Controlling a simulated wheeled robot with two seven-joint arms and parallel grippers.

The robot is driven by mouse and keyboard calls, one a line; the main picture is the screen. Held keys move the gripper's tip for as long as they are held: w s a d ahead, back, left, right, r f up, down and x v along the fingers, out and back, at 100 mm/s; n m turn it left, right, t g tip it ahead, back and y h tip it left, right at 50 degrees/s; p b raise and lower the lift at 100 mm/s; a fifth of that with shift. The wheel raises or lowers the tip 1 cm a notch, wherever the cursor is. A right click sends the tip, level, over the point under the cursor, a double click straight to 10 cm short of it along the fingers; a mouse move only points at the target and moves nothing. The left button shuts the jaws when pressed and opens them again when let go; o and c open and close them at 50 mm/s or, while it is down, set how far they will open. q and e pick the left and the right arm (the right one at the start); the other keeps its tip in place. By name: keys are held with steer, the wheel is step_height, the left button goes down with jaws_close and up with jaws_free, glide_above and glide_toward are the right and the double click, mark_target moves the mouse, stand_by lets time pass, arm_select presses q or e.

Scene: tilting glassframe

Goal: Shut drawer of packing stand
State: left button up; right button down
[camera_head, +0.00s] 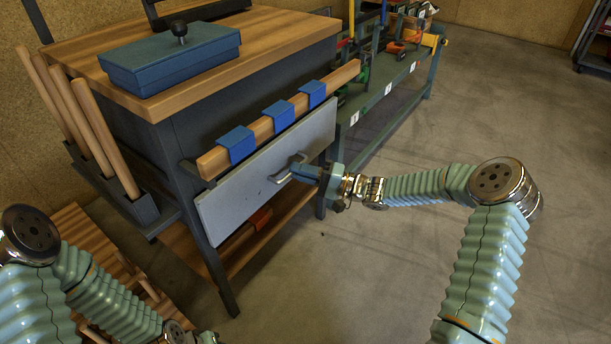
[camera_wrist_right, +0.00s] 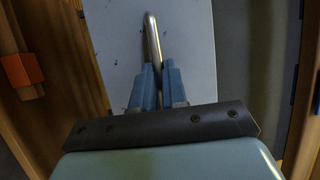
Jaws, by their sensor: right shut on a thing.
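The packing stand (camera_head: 175,95) has a wooden top and a dark frame. Its drawer has a grey front panel (camera_head: 238,207) below a wooden rail. The metal drawer handle (camera_head: 281,178) sits near the middle of the panel. My right gripper (camera_head: 299,170) is at the handle with its blue fingers closed on it. In the right wrist view the fingers (camera_wrist_right: 158,80) pinch the handle bar (camera_wrist_right: 151,38) against the grey panel behind. How far the drawer stands out is hard to tell. My left arm is at the lower left; its gripper is not visible.
A blue box (camera_head: 170,62) with a black knob lies on the top. Blue clips (camera_head: 278,114) hang over the wooden rail (camera_head: 222,158). Wooden rods (camera_head: 103,135) stand at the left side. A tool bench (camera_head: 385,95) is behind. Floor at right is clear.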

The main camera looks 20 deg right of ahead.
steer(key=shift+w+a+f, duration=0.2)
steer(key=shift+w+a, duration=0.35)
steer(key=shift+w, duration=0.1)
steer(key=shift+w+a+r, duration=0.1)
steer(key=shift+w+r, duration=0.1)
steer(key=shift+r, duration=0.05)
steer(key=c, duration=1.2)
jaws_free()
steer(key=shift+w+a, duration=0.1)
steer(key=shift+o, duration=0.2)
steer(key=v, duration=1.4)
steer(key=shift+a+f, duration=0.15)
